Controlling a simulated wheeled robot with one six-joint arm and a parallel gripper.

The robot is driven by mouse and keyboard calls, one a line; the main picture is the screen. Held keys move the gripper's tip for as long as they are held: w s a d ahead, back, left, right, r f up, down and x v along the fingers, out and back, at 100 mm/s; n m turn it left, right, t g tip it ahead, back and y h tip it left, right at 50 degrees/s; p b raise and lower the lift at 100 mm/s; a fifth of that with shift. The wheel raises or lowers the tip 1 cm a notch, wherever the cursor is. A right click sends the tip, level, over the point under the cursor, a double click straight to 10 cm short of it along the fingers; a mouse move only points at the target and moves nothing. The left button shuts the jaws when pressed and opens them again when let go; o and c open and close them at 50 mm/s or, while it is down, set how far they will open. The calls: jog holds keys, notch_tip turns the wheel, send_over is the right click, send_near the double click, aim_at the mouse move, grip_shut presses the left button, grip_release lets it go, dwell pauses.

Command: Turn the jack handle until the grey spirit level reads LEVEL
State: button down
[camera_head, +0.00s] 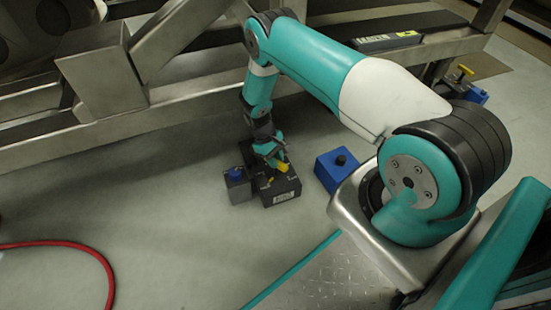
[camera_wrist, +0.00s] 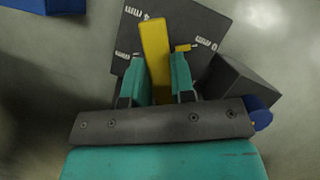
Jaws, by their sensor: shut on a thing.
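The yellow handle (camera_wrist: 154,35) stands over a dark box with white marks (camera_wrist: 200,25). My gripper (camera_wrist: 157,72) is shut on this handle, one teal finger on each side. In the head view my gripper (camera_head: 270,151) reaches down to the dark box (camera_head: 282,194) on the floor, and the yellow handle (camera_head: 281,168) shows at its fingers. A small yellow piece (camera_wrist: 186,47) lies beside the handle, over the box. The grey spirit level (camera_head: 375,43) lies on the metal frame at the upper right, with a small yellow-green part (camera_head: 407,34). Its reading is too small to tell.
A grey box (camera_head: 239,191) with a blue knob stands just left of the dark box. A blue box (camera_head: 331,175) with a black knob stands to its right. A red hose (camera_head: 90,249) lies on open floor.

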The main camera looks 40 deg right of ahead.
dwell(0.3)
jog(key=c, duration=1)
grip_release()
jog(key=shift+o, duration=0.2)
jog(key=shift+r, duration=0.1)
notch_tip(320, 180, up, 20)
jog(key=p, duration=0.8)
